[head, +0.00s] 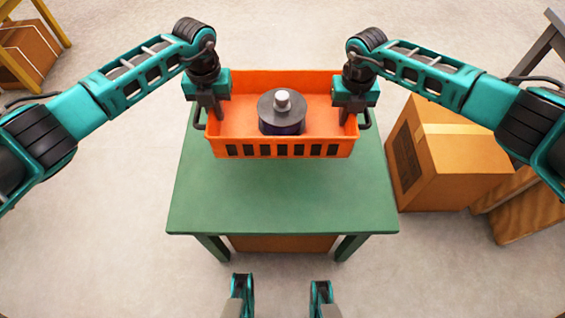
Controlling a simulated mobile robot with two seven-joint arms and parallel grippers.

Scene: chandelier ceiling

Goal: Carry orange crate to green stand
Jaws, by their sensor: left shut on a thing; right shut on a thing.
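The orange crate (238,125) is in the upper middle of the head view, over the far part of the green stand (280,202). I cannot tell whether the crate touches the stand's top or hangs just above it. A dark round object with a grey top and a white knob (282,108) sits inside the crate. My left gripper (208,116) is shut on the crate's left side, by its dark handle. My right gripper (355,112) is shut on the crate's right side, by its handle. The fingertips are partly hidden against the crate walls.
A cardboard box (455,160) stands on the floor close to the stand's right side, with a wooden piece (528,207) beyond it. A yellow-legged table with a brown box (27,50) is at the top left. The stand's near half is bare. Floor to the left is clear.

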